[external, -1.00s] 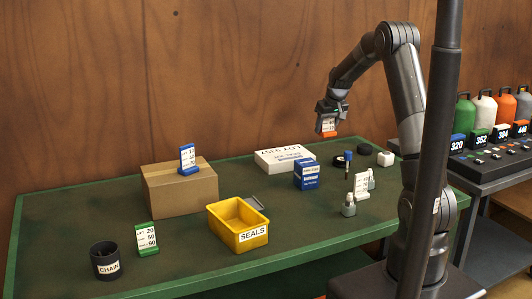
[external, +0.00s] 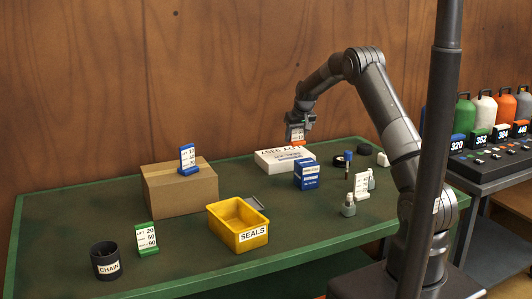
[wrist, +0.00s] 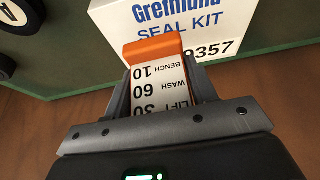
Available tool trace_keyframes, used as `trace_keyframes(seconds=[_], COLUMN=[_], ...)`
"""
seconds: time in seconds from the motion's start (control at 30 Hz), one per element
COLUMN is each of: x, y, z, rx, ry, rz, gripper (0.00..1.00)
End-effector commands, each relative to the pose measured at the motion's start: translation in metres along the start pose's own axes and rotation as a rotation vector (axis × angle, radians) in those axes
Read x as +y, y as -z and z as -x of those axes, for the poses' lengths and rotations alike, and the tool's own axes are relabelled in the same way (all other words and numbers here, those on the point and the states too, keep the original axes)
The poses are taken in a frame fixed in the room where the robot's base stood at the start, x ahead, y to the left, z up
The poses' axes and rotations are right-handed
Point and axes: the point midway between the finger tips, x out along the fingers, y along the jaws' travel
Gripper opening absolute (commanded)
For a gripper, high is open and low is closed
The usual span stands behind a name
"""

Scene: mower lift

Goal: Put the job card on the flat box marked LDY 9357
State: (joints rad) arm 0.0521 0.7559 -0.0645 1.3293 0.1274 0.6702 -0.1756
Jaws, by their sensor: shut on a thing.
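My gripper (external: 297,124) is shut on a job card (external: 297,135) with an orange foot and a white face. In the wrist view the card (wrist: 158,90) reads LIFT 30, WASH 60, BENCH 10 and sits between the fingers, its orange foot pointing away from the palm. The flat white box (external: 272,163) lies at the back of the green bench, below the card. In the wrist view the box (wrist: 215,30) shows SEAL KIT and the digits 9357, partly covered by the card. The card appears just above the box's back; I cannot tell whether they touch.
A cardboard box (external: 180,197) carrying a blue card (external: 187,159) stands left. A yellow SEALS bin (external: 238,225), green card (external: 147,238) and CHAIN cup (external: 106,261) are nearer the front.

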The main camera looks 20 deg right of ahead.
Motion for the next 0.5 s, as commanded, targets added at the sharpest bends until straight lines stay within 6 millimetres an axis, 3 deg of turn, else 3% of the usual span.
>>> trace_keyframes(seconds=[0.17,0.37,0.5], x=[-0.003,-0.003,-0.003], y=[-0.002,-0.013,-0.014], z=[-0.01,-0.036,-0.039], rx=[0.001,-0.001,0.002], ry=[0.0,0.0,0.0], rz=[0.0,-0.002,-0.001], gripper=[0.29,0.29,0.29])
